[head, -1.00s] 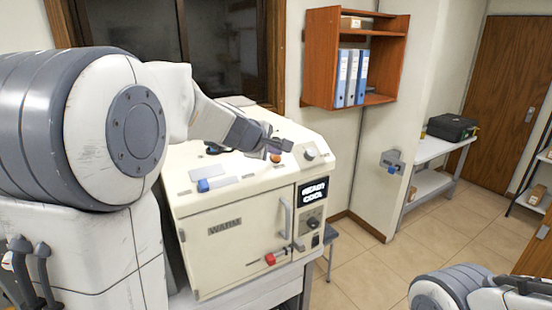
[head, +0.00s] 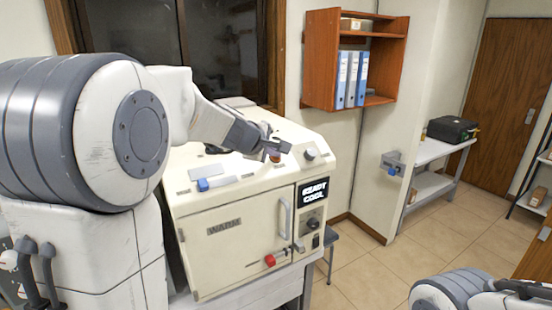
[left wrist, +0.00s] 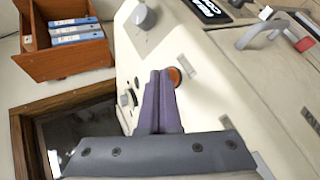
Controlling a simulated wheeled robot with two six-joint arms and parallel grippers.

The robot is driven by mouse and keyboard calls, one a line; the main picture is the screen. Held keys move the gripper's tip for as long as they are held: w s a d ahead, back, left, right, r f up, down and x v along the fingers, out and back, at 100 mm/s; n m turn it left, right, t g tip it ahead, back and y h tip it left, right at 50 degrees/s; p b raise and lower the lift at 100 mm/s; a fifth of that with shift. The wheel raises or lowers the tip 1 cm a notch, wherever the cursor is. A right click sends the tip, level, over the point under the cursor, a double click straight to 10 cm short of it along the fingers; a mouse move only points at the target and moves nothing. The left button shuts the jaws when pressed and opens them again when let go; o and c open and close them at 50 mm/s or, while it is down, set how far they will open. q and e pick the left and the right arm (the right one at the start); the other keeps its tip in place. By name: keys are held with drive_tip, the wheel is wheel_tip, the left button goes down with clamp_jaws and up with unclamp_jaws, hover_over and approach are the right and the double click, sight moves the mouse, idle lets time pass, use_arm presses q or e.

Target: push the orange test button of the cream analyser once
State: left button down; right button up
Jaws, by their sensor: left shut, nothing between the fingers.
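The cream analyser (head: 240,245) stands on a table with its door closed; its display (head: 314,191) reads READY COOL. The round orange test button (head: 275,158) is on its sloped top and is partly hidden by my left gripper (head: 272,148). In the left wrist view the orange button (left wrist: 175,76) shows just right of the tips of my left gripper (left wrist: 160,76). The fingers are together and empty. I cannot tell whether they touch the button. My right gripper is out of view; only part of that arm shows at lower right.
A grey knob (head: 310,154) sits right of the button, and a blue switch (head: 203,184) is at the top's front left. A red-ended lever (head: 270,260) and a door handle (head: 285,217) are on the front. A shelf (head: 322,60) hangs on the wall behind.

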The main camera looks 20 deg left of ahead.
use_arm(q)
drive_tip(key=shift+f, duration=0.2)
drive_tip(key=shift+r, duration=0.1)
drive_tip(key=shift+s+d+r+p, duration=0.15)
drive_tip(key=shift+r+p, duration=0.1)
drive_tip(key=shift+r, duration=0.1)
drive_tip(key=shift+s+d+r+p, duration=0.1)
drive_tip(key=shift+d+r+p, duration=0.05)
drive_tip(key=shift+r+p, duration=0.15)
drive_tip(key=r+p, duration=0.1)
drive_tip(key=s+d+r+p, duration=0.1)
drive_tip(key=d+r+p, duration=0.1)
drive_tip(key=r+p, duration=0.1)
drive_tip(key=shift+s+d, duration=0.15)
drive_tip(key=shift+s, duration=0.25)
idle(0.3)
idle(0.5)
